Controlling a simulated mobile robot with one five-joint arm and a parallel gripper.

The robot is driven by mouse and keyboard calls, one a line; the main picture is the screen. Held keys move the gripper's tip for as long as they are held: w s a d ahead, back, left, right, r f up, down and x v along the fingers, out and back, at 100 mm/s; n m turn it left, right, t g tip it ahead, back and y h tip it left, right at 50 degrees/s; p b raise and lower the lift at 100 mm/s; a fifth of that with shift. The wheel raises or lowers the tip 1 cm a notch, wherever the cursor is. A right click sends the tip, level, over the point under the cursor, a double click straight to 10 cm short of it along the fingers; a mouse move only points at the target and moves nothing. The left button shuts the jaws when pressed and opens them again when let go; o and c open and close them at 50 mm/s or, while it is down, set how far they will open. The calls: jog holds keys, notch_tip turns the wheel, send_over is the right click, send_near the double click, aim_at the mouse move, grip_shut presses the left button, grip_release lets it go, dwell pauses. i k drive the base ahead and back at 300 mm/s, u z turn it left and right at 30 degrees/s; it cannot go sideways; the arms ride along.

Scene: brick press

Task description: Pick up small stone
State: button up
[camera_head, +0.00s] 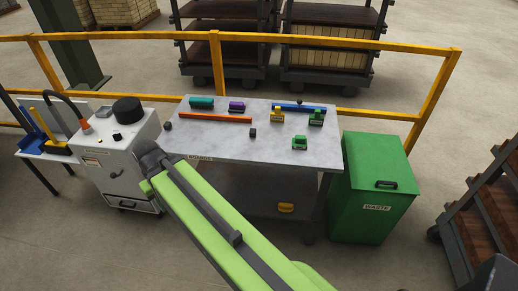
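No object is clearly recognisable as the small stone. Three small dark lumps are on the grey table (225,143): a rounded dark lump (168,126) at its left edge, a dark cube-like block (253,132) near the middle, and a dark ball (299,101) by the blue bar at the back. They are too small to tell their material. My green arm reaches from the lower right up to the table's left front corner, ending in a dark joint. My gripper's fingers do not show.
The table also holds a teal block (201,102), purple block (236,106), orange bar (215,117), blue bar (312,108), yellow block (277,116) and green pieces (299,143). A grey machine (118,160) stands left, a green waste bin (375,180) right, a yellow railing (215,65) behind.

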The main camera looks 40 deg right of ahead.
aim_at(299, 141)
jog(key=z, duration=0.4)
jog(key=i, duration=1)
jog(key=u, duration=0.35)
